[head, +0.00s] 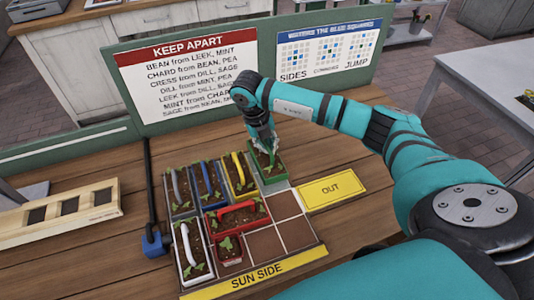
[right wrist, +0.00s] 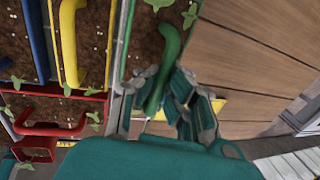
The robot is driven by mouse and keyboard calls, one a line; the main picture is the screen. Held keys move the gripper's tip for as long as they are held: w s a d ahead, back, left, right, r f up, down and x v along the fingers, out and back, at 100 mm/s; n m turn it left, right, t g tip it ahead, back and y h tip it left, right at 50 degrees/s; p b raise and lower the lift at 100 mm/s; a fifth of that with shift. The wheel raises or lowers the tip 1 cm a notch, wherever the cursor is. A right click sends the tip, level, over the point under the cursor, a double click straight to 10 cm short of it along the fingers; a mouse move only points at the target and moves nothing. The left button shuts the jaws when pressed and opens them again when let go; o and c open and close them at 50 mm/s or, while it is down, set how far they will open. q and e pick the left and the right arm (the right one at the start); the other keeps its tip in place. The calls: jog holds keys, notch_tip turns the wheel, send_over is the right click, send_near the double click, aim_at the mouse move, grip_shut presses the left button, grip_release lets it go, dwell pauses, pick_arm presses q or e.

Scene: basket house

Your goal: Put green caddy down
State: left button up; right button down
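The green caddy (head: 274,181) is a narrow green box of soil and seedlings with an upright green handle (right wrist: 169,50). It sits at or just above the back right corner of the planting tray (head: 265,245); I cannot tell whether it touches the tray. My right gripper (head: 268,148) is over it, pointing down. In the right wrist view the fingers (right wrist: 160,98) are closed around the handle. The yellow caddy (head: 250,187) is right beside the green one on its left. My left gripper is not in view.
Blue (head: 217,200), grey (head: 184,209), red (head: 240,227), white (head: 182,268) and small red (head: 229,261) caddies fill other cells. Brown cells at the front right are empty. A yellow OUT card (head: 331,189) lies right of the tray. Sign boards (head: 190,70) stand behind.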

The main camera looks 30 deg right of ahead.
aim_at(267, 156)
jog(key=x, duration=0.1)
jog(key=p+x, duration=0.1)
jog(key=x, duration=0.1)
jog(key=shift+w+a+f, duration=0.1)
jog(key=shift+a+f, duration=0.25)
jog(key=shift+f, duration=0.15)
jog(key=shift+f+b, duration=0.15)
jog(key=shift+b, duration=0.15)
jog(key=c, duration=1.5)
grip_release()
